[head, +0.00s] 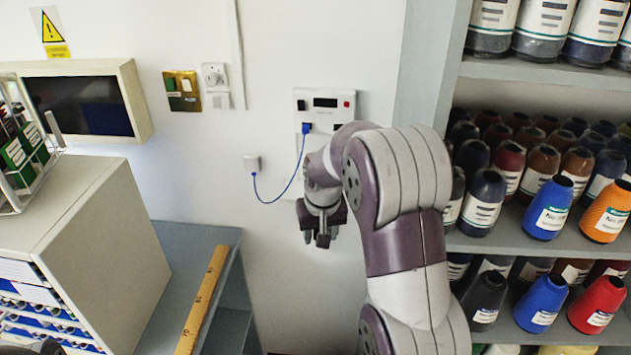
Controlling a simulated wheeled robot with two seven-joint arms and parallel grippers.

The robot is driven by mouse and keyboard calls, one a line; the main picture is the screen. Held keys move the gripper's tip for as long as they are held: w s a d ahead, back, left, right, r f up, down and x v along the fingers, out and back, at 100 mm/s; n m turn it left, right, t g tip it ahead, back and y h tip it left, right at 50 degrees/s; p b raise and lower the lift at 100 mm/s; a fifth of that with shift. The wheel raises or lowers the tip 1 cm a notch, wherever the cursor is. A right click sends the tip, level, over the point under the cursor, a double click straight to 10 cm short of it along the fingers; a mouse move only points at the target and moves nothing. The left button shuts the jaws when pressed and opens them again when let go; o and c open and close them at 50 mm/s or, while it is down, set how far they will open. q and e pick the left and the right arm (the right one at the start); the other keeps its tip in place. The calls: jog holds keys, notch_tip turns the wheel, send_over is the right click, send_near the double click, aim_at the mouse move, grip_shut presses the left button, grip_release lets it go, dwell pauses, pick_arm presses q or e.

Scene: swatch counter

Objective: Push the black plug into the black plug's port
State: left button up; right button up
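A white wall panel (316,96) carries a dark display, a red button and a small black square. A blue plug (307,128) sits in the panel's lower edge, with a blue cord hanging from it. A small dark spot (338,127) shows on the panel's lower right, partly behind my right arm; I cannot tell whether it is a port or a plug. My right gripper (322,238) is below the panel, fingers pointing down; whether it holds anything dark is unclear. I cannot make out the black plug for certain.
The blue cord loops left to a small white wall box (252,163). Shelves of bottles and yarn cones (548,207) stand on the right. A beige drawer cabinet (95,215) and a yellow ruler (202,300) are on the left.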

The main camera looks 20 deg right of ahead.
jog(key=w+d+r+m+t+h+p, duration=0.1)
jog(key=w+d+r+m, duration=0.2)
jog(key=w+d+r, duration=0.6)
jog(key=shift+w+d+r+m+t+h, duration=0.3)
jog(key=shift+w+r, duration=0.1)
jog(key=shift+w, duration=0.6)
jog(key=p+x, duration=0.3)
jog(key=x, duration=0.4)
jog(key=shift+f, duration=0.15)
jog(key=shift+w+f, duration=0.1)
jog(key=shift+f, duration=0.05)
